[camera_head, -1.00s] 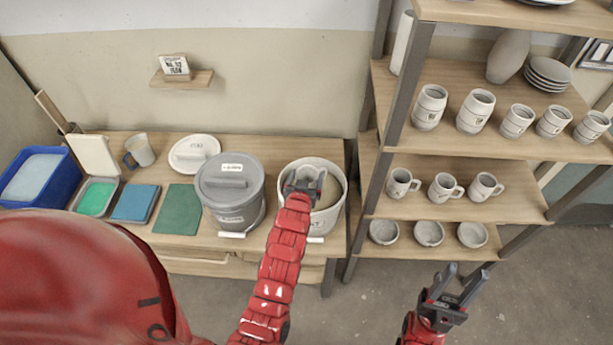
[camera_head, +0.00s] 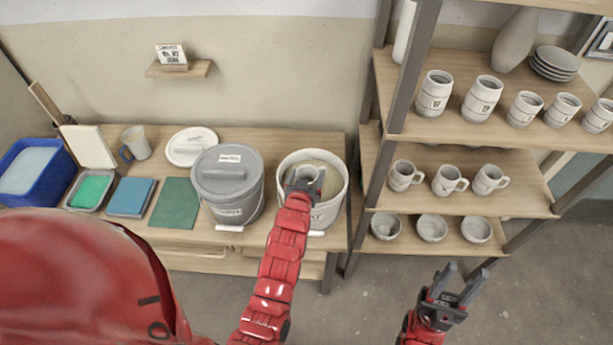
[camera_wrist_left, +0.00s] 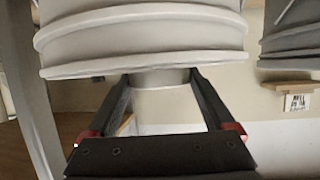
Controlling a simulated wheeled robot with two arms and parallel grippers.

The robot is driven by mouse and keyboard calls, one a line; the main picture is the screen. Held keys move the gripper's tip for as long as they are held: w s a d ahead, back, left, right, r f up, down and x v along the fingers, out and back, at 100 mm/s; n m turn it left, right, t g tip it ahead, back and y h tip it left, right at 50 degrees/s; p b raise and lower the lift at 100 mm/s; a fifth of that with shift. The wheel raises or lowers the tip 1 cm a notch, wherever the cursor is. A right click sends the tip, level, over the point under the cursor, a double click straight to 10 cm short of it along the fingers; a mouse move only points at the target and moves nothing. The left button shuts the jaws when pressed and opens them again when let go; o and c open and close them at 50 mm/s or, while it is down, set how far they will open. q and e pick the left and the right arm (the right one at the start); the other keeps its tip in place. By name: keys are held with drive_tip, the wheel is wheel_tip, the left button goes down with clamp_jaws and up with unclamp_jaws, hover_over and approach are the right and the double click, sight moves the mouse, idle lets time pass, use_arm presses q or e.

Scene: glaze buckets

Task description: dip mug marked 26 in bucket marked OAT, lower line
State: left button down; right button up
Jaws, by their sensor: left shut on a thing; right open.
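My left gripper (camera_head: 303,182) is shut on a grey mug (camera_head: 313,178) at the open white bucket (camera_head: 326,214) on the bench. The bucket's front label is only partly readable, ending in T. In the left wrist view, which is upside down, the bucket's ridged outer wall (camera_wrist_left: 145,38) fills the top. A short band of the mug (camera_wrist_left: 160,77) shows past the rim between the fingers; the rest is hidden behind the bucket wall. I cannot see the mug's number, its lines or how deep it sits. My right gripper (camera_head: 452,290) is open and empty, in front of the shelf.
A lidded grey bucket (camera_head: 229,190) stands close left of the white bucket. A loose white lid (camera_head: 190,146), a jug (camera_head: 136,143), a green mat (camera_head: 175,203) and a blue tub (camera_head: 58,178) are further left. The shelf unit (camera_head: 520,200) with mugs and bowls stands close right.

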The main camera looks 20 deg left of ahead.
use_arm(q)
drive_tip(key=shift+f, duration=0.15)
idle(0.5)
drive_tip(key=shift+r, duration=0.2)
idle(2.0)
wheel_tip(320, 180, up, 5)
drive_tip(key=shift+p, duration=0.65)
idle(1.4)
wheel_tip(320, 180, up, 8)
drive_tip(key=p, duration=0.2)
idle(0.4)
drive_tip(key=shift+f, duration=0.15)
